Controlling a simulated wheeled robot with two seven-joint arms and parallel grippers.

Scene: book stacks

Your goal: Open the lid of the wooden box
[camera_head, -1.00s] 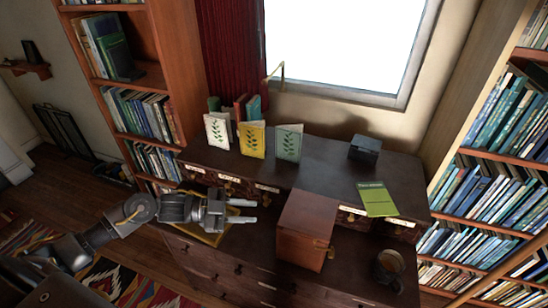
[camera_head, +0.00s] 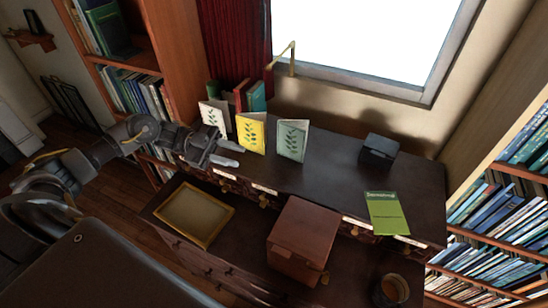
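The wooden box (camera_head: 304,236) is reddish brown and stands on the lower front surface of the dark cabinet. My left gripper (camera_head: 236,154) is up and to the left of the box, in front of the standing white and yellow booklets. Its two fingers are spread, with nothing seen between them. It is well apart from the box. My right gripper is not in view.
A gold-framed tray (camera_head: 228,227) lies left of the box. A mug (camera_head: 391,289) stands to its right. A green booklet (camera_head: 385,212) and a small black box (camera_head: 379,150) lie on the raised shelf top (camera_head: 334,171). Three booklets stand at the back, including a yellow one (camera_head: 251,131).

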